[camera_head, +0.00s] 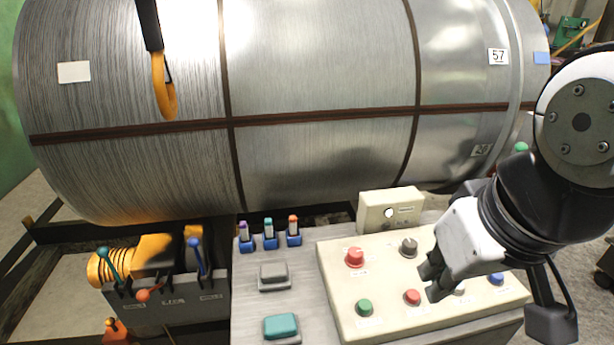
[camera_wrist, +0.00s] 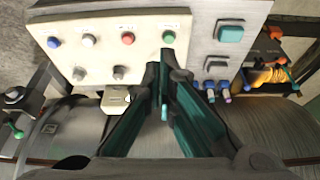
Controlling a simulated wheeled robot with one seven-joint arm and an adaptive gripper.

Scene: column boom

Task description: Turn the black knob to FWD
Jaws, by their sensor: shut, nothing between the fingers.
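The cream control panel (camera_head: 345,285) stands at the lower middle right of the head view. A dark grey knob (camera_head: 408,247) sits in its back row, right of a red mushroom button. In the wrist view two dark knobs show, one nearer the fingers (camera_wrist: 119,72) and one farther left (camera_wrist: 78,73); the second is hidden behind my arm in the head view. I cannot read the labels or tell either knob's setting. My gripper (camera_head: 432,283) is shut and empty over the panel, apart from the knobs. Its fingertips (camera_wrist: 166,62) meet near the green button in the wrist view.
A red mushroom button (camera_head: 355,257), green button (camera_head: 364,307), red button (camera_head: 412,297) and blue button (camera_head: 496,279) surround the knobs. A cream box (camera_head: 390,210) stands behind the panel. A large metal drum (camera_head: 320,90) fills the back, with a hanging orange hook (camera_head: 163,90).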

